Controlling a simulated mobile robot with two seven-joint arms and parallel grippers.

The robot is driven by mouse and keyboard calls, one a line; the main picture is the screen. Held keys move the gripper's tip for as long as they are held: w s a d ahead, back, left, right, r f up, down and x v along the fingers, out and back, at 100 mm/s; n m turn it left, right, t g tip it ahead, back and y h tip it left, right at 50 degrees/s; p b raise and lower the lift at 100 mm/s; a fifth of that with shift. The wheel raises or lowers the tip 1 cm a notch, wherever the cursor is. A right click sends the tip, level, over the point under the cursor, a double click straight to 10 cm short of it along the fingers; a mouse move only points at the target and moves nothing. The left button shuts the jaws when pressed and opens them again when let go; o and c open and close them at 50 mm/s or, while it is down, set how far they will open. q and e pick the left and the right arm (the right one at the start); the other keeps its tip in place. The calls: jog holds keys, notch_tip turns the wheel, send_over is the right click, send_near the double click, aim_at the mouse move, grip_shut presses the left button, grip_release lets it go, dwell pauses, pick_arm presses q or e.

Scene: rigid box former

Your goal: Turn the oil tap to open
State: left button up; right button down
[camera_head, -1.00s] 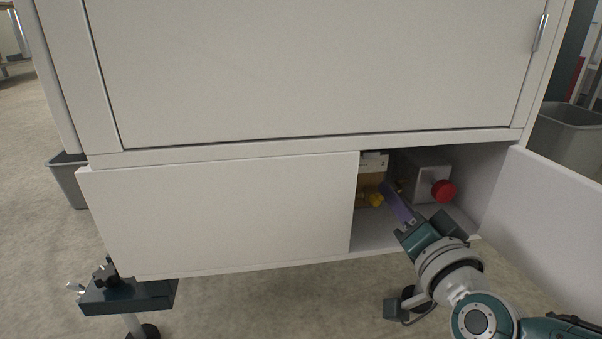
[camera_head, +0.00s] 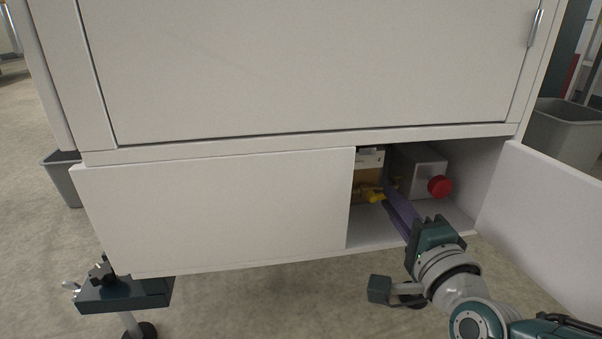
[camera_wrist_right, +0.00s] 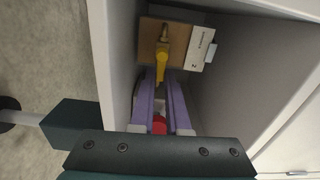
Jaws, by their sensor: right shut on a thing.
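The oil tap (camera_head: 370,194) has a yellow lever handle and a brass body, on a tan panel inside the open lower compartment. In the right wrist view the yellow handle (camera_wrist_right: 161,66) points toward my fingers, with the brass part (camera_wrist_right: 165,35) beyond it. My right gripper (camera_head: 387,193) reaches into the compartment from the lower right. Its two purple fingers (camera_wrist_right: 161,82) are shut on the end of the handle, one on either side. The exact contact is small and hard to see. My left gripper is not in view.
A red knob (camera_head: 440,186) on a grey box (camera_head: 425,160) is right of the tap. The open door (camera_head: 545,205) stands at the right, and a white panel (camera_head: 215,212) covers the left part. Grey bins (camera_head: 565,130) stand beside the cabinet.

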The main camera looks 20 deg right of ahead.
jog(key=shift+f+m, duration=0.1)
jog(key=shift+m, duration=0.2)
dwell(0.4)
jog(key=c, duration=0.9)
grip_release()
jog(key=shift+s, duration=0.2)
jog(key=p+v, duration=0.4)
jog(key=v, duration=0.5)
jog(key=shift+s+a+p, duration=0.2)
jog(key=shift+s+p, duration=0.05)
jog(key=shift+p, duration=0.05)
